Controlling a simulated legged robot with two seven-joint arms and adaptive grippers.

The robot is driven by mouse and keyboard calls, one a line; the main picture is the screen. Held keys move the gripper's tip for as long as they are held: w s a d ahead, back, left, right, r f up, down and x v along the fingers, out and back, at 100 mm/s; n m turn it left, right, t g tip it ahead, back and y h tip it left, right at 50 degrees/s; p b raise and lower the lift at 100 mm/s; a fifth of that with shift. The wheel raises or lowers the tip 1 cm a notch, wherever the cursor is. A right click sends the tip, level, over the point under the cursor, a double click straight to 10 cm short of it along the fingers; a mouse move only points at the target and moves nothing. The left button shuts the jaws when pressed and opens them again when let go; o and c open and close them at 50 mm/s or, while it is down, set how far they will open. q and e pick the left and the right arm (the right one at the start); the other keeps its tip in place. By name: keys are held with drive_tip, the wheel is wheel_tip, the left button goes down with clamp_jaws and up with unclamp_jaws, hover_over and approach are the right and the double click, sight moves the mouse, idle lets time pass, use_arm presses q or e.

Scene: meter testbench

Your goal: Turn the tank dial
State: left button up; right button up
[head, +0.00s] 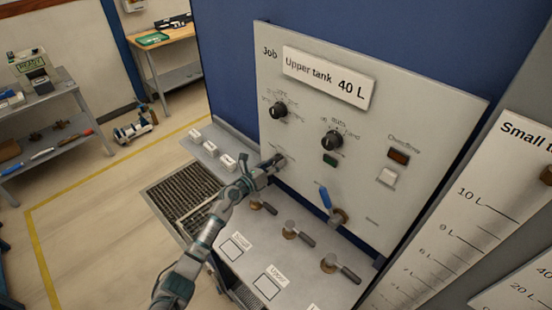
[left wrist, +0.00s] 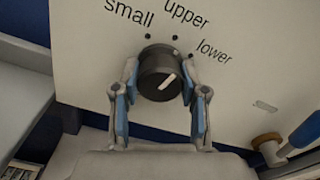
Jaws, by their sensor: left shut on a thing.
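The tank dial (left wrist: 160,72) is a black round knob with a white pointer line. In the left wrist view, labels "small", "upper" and "lower" with dots stand around it on the pale panel. The pointer line slants up to the right, roughly towards the "lower" dot. My left gripper (left wrist: 160,88) has its blue-padded fingers on both sides of the dial and is shut on it. In the head view my left gripper (head: 272,165) reaches the lower left of the panel and hides most of the dial. My right gripper is not in view.
The panel (head: 430,110) carries a sign "Upper tank 40 L" (head: 328,78), two black knobs (head: 278,110) (head: 331,141), and a blue-handled valve (head: 326,197). A scale board (head: 490,220) stands at right.

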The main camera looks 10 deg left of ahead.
use_arm(q)
drive_tip(key=shift+s+f+n+p, duration=0.1)
drive_tip(key=shift+f+n+p, duration=0.25)
drive_tip(key=shift+n+p, duration=0.55)
drive_tip(key=shift+f, duration=0.1)
drive_tip(key=o, duration=1)
drive_tip(key=shift+o, duration=0.7)
drive_tip(key=shift+a+r, duration=0.1)
drive_tip(key=shift+r, duration=0.1)
drive_tip(key=shift+s+a, duration=0.2)
drive_tip(key=shift+a, duration=0.05)
drive_tip(key=v, duration=1.1)
drive_tip(key=shift+s+a+f, duration=0.1)
drive_tip(key=shift+s, duration=0.05)
